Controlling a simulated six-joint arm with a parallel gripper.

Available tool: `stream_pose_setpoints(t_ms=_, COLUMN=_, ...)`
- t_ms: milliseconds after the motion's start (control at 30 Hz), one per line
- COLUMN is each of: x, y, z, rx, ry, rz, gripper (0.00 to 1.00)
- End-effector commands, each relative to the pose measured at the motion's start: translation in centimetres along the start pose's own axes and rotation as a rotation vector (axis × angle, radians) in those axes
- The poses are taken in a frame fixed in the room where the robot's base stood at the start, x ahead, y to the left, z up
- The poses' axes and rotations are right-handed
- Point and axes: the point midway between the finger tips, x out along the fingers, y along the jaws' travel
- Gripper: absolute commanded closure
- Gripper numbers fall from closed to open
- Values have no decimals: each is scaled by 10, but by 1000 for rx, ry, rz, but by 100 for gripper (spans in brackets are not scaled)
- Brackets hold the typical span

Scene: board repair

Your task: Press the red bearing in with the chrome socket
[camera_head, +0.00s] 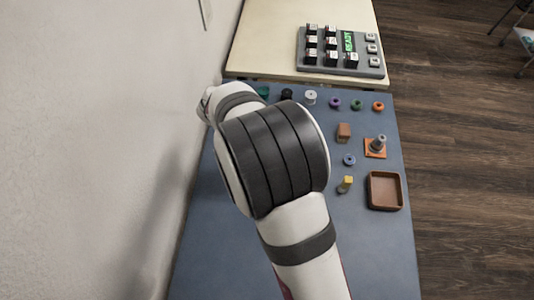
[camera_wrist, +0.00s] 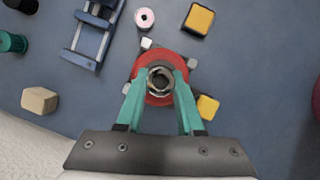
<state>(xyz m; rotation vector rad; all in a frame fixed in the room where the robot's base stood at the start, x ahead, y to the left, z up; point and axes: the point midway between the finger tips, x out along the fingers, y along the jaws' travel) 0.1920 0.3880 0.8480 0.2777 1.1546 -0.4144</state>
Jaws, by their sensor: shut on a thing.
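In the wrist view the chrome socket (camera_wrist: 160,79), a shiny ring with an open middle, sits between the teal fingers of my gripper (camera_wrist: 160,90). My gripper is shut on it. A red round part (camera_wrist: 148,64), which looks like the red bearing, shows around and below the socket. The socket is roughly centred over it. I cannot tell whether they touch or how deep the red part sits. Small pale blocks (camera_wrist: 191,63) stand around the red part. In the head view my arm hides the gripper, socket and red part.
Near the red part are yellow blocks (camera_wrist: 199,19), a pale spool (camera_wrist: 145,18), a blue fixture (camera_wrist: 92,38) and a tan block (camera_wrist: 39,101). In the head view a brown tray (camera_head: 369,205), an orange base with a metal post (camera_head: 376,147) and a keypad reading READY (camera_head: 341,61) stand right.

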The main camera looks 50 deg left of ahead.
Motion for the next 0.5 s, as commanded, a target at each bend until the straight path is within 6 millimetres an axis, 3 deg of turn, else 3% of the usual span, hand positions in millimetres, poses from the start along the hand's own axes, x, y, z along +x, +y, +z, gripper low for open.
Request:
stream_pose_setpoints(t_ms=367, x=1, y=-1, z=-1, rx=-2, ry=0, rz=-3, gripper=100)
stream_pose_setpoints(t_ms=500, x=-10, y=0, z=4, rx=-1, ry=1, rz=-1, gripper=100)
